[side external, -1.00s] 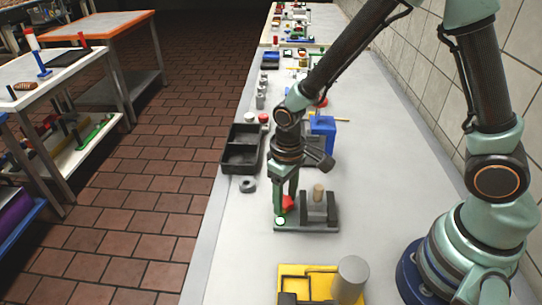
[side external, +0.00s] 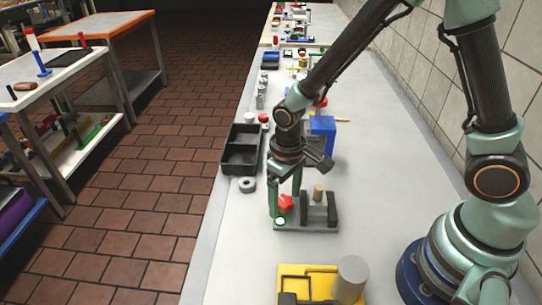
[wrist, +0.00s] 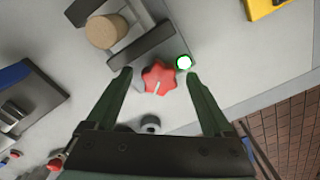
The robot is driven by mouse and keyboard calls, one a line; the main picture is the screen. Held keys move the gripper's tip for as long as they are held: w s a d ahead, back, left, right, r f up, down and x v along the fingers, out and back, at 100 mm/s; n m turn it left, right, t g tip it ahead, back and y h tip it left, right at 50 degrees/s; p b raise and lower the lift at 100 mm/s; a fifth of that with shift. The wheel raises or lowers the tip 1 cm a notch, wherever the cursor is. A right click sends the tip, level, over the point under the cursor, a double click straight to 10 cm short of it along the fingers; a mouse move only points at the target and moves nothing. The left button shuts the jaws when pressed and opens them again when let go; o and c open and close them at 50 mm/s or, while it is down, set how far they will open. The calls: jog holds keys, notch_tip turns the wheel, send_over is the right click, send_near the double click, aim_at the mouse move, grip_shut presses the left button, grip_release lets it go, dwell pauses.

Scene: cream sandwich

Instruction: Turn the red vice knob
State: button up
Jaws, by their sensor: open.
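The red star-shaped knob (side external: 285,203) sits on the near-left part of the grey vice (side external: 318,224), which rests on the bench. In the wrist view the knob (wrist: 158,78) shows a white line pointing down and slightly left. My gripper (side external: 285,203) is open, pointing down, with one finger on each side of the knob. In the wrist view both fingers of my gripper (wrist: 156,75) flank the knob with visible gaps. A tan cylinder (wrist: 106,31) stands between the vice's dark jaws. A round white light with a green ring (wrist: 183,62) is beside the knob.
A black tray (side external: 240,160) and a grey ring (side external: 247,184) lie left of and behind the vice. A blue block (side external: 322,126) stands behind. A yellow fixture (side external: 293,270) with a grey cylinder (side external: 350,278) is in front. Bench is clear between fixture and vice.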

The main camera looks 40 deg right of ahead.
aim_at(286, 200)
jog(key=n, duration=0.5)
jog(key=shift+d+n, duration=0.1)
jog(key=shift+n, duration=0.2)
jog(key=n, duration=0.3)
jog(key=shift+w, duration=0.1)
jog(key=shift+r+n, duration=0.1)
jog(key=shift+n, duration=0.4)
notch_tip(286, 200, up, 12)
jog(key=s+d+r+m+t, duration=0.5)
jog(key=d+r+m, duration=0.4)
jog(key=d+m, duration=0.1)
jog(key=shift+s+r+m+t, duration=0.2)
jog(key=shift+r+m+t, duration=0.1)
jog(key=shift+m, duration=0.3)
